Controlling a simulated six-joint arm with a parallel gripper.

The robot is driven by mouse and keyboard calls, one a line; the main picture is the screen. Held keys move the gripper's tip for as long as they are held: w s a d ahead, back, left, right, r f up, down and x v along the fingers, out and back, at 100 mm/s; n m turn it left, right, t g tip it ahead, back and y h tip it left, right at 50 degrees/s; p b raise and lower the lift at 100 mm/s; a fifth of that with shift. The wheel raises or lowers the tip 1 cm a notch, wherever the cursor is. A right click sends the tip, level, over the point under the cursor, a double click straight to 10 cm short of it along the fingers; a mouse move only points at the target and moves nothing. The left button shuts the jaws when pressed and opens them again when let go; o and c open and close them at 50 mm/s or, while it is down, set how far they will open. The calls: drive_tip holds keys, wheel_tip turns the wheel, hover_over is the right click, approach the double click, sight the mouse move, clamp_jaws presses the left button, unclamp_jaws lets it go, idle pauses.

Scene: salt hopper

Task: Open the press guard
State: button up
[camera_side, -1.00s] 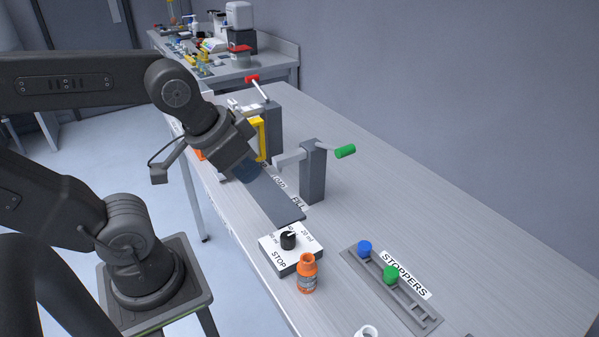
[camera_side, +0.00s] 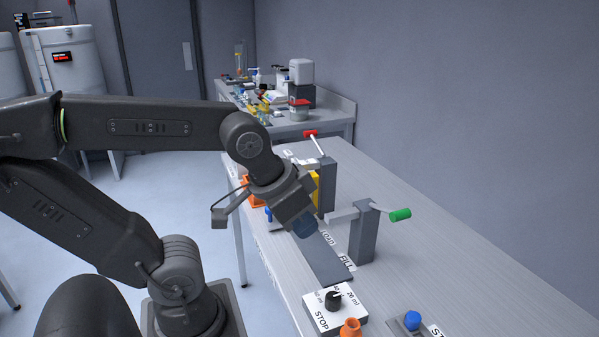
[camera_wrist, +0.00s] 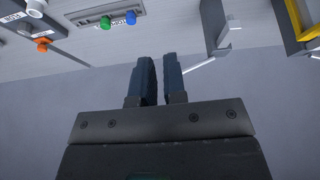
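A yellow frame, which looks like the press guard, shows in the side view (camera_side: 314,186) beside a grey column with a red-handled lever (camera_side: 311,134). My wrist partly hides the frame there. The wrist view shows part of the yellow frame (camera_wrist: 306,30) at the upper right edge. Whether the guard is open or shut I cannot tell. My gripper (camera_side: 306,228) is in front of the frame, above the dark strip. In the wrist view my gripper (camera_wrist: 160,78) has two dark fingers a little apart, with nothing between them.
A grey post with a green-handled crank (camera_side: 400,214) stands right of my gripper. An orange object (camera_side: 253,190) is left of my wrist. The table's right side is clear.

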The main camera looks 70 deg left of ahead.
drive_tip(key=o, duration=0.5)
drive_tip(key=w+a+r+n, duration=0.1)
drive_tip(key=w+a, duration=0.1)
drive_tip(key=w+a+r+n+g, duration=0.1)
drive_tip(key=w+a+r+n, duration=0.1)
drive_tip(key=a, duration=0.1)
drive_tip(key=w+a+r+n+g+y, duration=0.1)
drive_tip(key=w+a+n, duration=0.1)
drive_tip(key=shift+a+r, duration=0.15)
drive_tip(key=shift+r, duration=0.05)
drive_tip(key=shift+c, duration=0.2)
drive_tip(key=o, duration=0.3)
drive_tip(key=w+a+r+n+g, duration=0.1)
drive_tip(key=w+a+r+n, duration=0.1)
drive_tip(key=a+n, duration=0.3)
drive_tip(key=w+a, duration=0.1)
drive_tip(key=a, duration=0.2)
drive_tip(key=shift+w+a+g, duration=0.2)
drive_tip(key=shift+w+g, duration=0.1)
drive_tip(key=shift+o, duration=0.4)
drive_tip(key=a+n+g+h, duration=0.1)
drive_tip(key=a+n, duration=0.6)
drive_tip(key=a, duration=0.8)
drive_tip(key=shift+a+r+g, duration=0.15)
drive_tip(key=shift+r+g, duration=0.2)
drive_tip(key=shift+g, duration=0.15)
drive_tip(key=shift+n, duration=0.3)
wheel_tip(320, 180, down, 14)
drive_tip(key=shift+a+r, duration=0.1)
